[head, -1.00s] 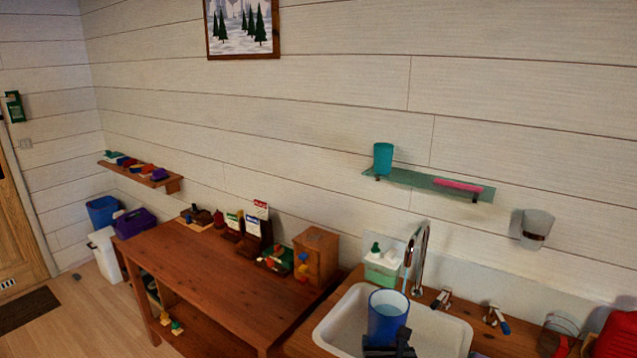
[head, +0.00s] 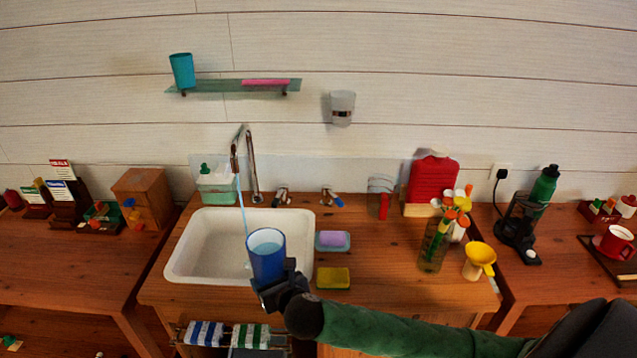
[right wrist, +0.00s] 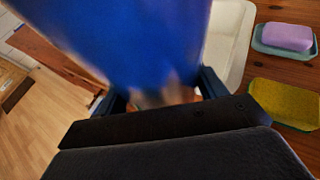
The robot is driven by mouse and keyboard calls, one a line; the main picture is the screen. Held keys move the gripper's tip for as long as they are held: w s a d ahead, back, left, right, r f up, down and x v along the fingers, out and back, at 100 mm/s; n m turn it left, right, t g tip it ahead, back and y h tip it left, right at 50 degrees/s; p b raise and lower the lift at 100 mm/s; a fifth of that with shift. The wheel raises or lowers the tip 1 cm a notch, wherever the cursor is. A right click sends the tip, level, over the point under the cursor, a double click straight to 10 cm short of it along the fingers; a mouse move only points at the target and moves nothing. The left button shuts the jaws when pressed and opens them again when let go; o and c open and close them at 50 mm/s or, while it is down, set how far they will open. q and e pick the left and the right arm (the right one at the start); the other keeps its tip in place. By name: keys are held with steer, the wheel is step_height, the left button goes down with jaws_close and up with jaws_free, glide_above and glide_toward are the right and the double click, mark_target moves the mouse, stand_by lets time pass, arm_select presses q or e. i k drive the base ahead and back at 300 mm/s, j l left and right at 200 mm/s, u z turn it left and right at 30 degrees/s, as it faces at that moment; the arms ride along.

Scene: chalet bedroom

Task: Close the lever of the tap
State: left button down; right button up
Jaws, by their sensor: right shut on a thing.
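The tap (head: 252,165) is a tall chrome spout behind the white sink (head: 185,250). A thin stream of water (head: 241,205) runs down from it to the rim of a blue cup. Two small tap levers stand right of the spout: a left one (head: 281,196) and one with a blue end (head: 331,198). My right gripper (head: 272,286) is shut on the blue cup (head: 266,262), holding it upright over the sink's right side, with water visible inside. The cup fills the top of the right wrist view (right wrist: 140,40). My left gripper is out of view.
A purple soap on a dish (head: 332,240) and a yellow sponge (head: 333,278) lie right of the sink. A soap dispenser (head: 217,190) stands behind it. A glass holding a red item (head: 382,200) and a red canister (head: 431,185) stand further right.

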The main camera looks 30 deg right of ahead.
mark_target(326, 188)
steer(key=l+z, duration=0.15)
steer(key=z, duration=0.9)
